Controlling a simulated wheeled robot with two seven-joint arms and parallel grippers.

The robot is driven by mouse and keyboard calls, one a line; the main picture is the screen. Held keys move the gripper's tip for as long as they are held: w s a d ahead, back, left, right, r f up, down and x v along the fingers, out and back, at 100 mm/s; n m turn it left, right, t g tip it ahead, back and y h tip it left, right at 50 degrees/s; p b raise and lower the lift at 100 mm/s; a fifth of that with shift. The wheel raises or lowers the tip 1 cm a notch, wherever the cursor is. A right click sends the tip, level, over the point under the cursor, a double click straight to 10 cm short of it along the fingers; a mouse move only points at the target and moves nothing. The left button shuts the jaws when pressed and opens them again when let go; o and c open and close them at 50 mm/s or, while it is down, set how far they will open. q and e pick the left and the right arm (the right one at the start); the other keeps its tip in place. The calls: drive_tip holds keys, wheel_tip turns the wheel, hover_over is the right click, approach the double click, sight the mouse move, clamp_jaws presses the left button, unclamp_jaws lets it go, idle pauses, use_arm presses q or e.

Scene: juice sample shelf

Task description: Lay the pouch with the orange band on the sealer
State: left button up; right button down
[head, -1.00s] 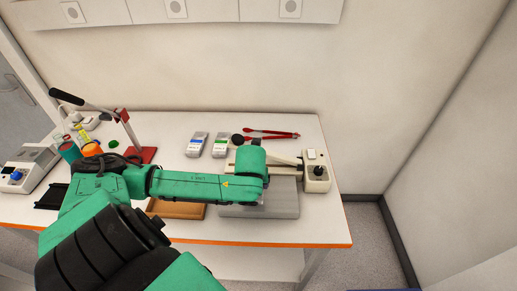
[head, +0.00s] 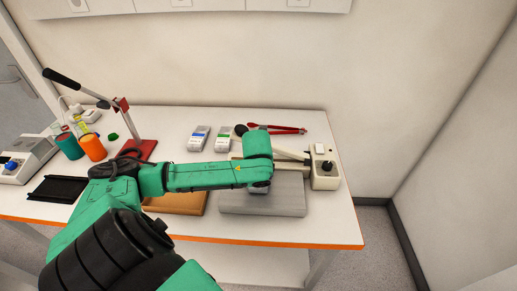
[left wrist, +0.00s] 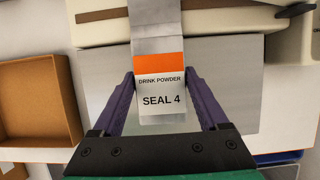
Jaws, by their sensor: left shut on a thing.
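In the head view my wrist mostly hides the gripper and pouch. The sealer (head: 323,167) is a beige device with a long bar and a grey plate (head: 285,197) in front. In the left wrist view the pouch is over this plate, its far end at the sealer's bar (left wrist: 100,30). I cannot tell whether it touches the plate. My right gripper is not in view.
A brown tray (left wrist: 70,105) sits left of the plate. Two other pouches, blue-banded (head: 198,138) and green-banded (head: 223,138), lie behind my arm near red tongs (head: 280,129). A red-based lever stand (head: 137,150), cups (head: 92,147) and a black rack (head: 60,189) stand left.

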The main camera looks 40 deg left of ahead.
use_arm(q)
drive_tip(key=shift+s+f, duration=0.1)
drive_tip(key=shift+f, duration=0.1)
drive_tip(key=o, duration=1.3)
drive_tip(key=shift+o, duration=0.2)
drive_tip(key=v, duration=1.4)
drive_tip(key=shift+r, duration=0.2)
drive_tip(key=shift+s, duration=0.1)
